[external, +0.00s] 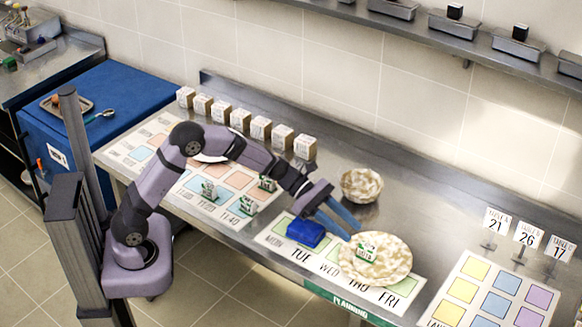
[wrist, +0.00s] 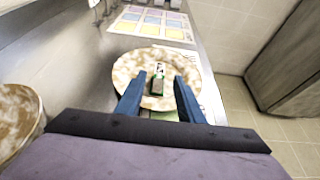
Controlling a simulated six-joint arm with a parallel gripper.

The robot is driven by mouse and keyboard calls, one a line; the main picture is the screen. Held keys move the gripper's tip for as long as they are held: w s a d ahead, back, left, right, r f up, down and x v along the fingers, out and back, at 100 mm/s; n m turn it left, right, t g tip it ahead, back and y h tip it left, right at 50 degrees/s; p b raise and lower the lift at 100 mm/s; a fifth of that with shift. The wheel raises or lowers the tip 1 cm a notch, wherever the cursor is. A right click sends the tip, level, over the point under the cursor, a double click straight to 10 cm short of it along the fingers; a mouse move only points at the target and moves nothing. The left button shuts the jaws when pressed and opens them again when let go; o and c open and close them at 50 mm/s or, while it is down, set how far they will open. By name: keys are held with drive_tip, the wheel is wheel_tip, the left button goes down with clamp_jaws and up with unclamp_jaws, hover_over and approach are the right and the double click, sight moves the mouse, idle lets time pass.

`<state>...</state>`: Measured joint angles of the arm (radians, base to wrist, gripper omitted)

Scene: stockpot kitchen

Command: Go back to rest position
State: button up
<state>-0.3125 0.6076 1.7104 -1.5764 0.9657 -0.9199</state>
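My gripper (external: 338,218) hangs low over the steel counter, at the upper left rim of a speckled plate (external: 386,270). In the wrist view its two blue fingers (wrist: 158,98) stand apart with a gap between them. The same block (external: 366,247) shows on the plate in the external view. The plate (wrist: 190,62) sits on the weekday planning strip (external: 272,240).
A speckled bowl (external: 361,185) stands close behind my gripper. A blue box (external: 306,232) lies left of the plate. Several white cubes (external: 261,127) line the back of the counter. Small green-and-white blocks (external: 249,205) stand on a coloured card. Number signs (external: 527,233) stand at the right.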

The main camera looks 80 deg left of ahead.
drive_tip(key=s+d+m+g+p, duration=0.1)
drive_tip(key=s+m, duration=0.1)
drive_tip(key=s, duration=0.1)
drive_tip(key=s+d+m+g+p, duration=0.1)
drive_tip(key=s+d+m+g, duration=0.1)
drive_tip(key=s+m, duration=0.1)
drive_tip(key=s+d+m+g+y+p, duration=0.1)
drive_tip(key=s+d+m, duration=0.1)
drive_tip(key=s, duration=0.3)
drive_tip(key=shift+s+f+m+g, duration=0.25)
drive_tip(key=shift+f+m+g, duration=0.05)
drive_tip(key=shift+f, duration=0.1)
drive_tip(key=s+a+m+g+y+p, duration=0.2)
drive_tip(key=s+a+m+y+p, duration=0.1)
drive_tip(key=s+m, duration=0.6)
drive_tip(key=s+a+m+g+y+p, duration=0.2)
drive_tip(key=s+m, duration=0.8)
drive_tip(key=s, duration=0.6)
drive_tip(key=a+y+p, duration=0.1)
drive_tip(key=a+y, duration=0.1)
drive_tip(key=y, duration=0.1)
drive_tip(key=shift+a+f+g, duration=0.15)
drive_tip(key=shift+a+g, duration=0.2)
drive_tip(key=shift+g, duration=0.05)
drive_tip(key=shift+s, duration=0.1)
